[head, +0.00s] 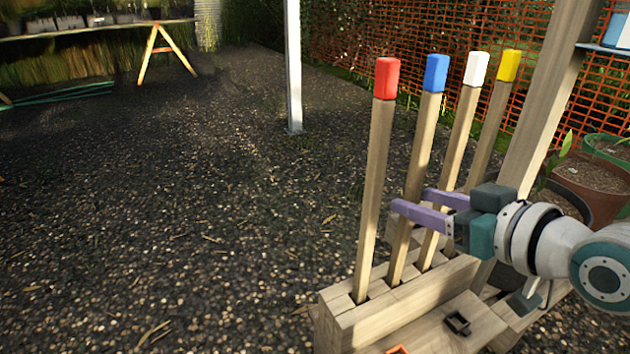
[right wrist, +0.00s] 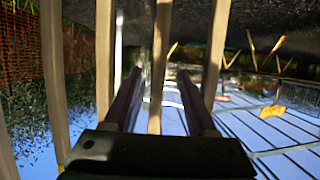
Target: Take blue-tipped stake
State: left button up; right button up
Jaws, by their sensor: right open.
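The blue-tipped stake (head: 433,75) stands upright, slightly tilted, in a wooden rack (head: 335,322), between the red-tipped stake (head: 386,80) and the white-tipped stake (head: 476,70). The yellow-tipped stake (head: 507,66) stands farther right. My right gripper (head: 412,200) is open at mid-height of the blue-tipped stake. Its near purple finger crosses in front of that stake. In the right wrist view the stake (right wrist: 160,60) shows between the two fingers, with its tip hidden and a gap on each side. My left gripper is not in view.
The red-tipped and white-tipped stakes stand close on either side. A thick wooden post (head: 545,110) and plant pots (head: 590,185) are at the right. An orange mesh fence (head: 410,25) is behind.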

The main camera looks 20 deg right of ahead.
jog(key=b+x, duration=0.3)
jog(key=x, duration=0.2)
jog(key=shift+w, duration=0.5)
jog(key=shift+c, duration=0.2)
grip_shut()
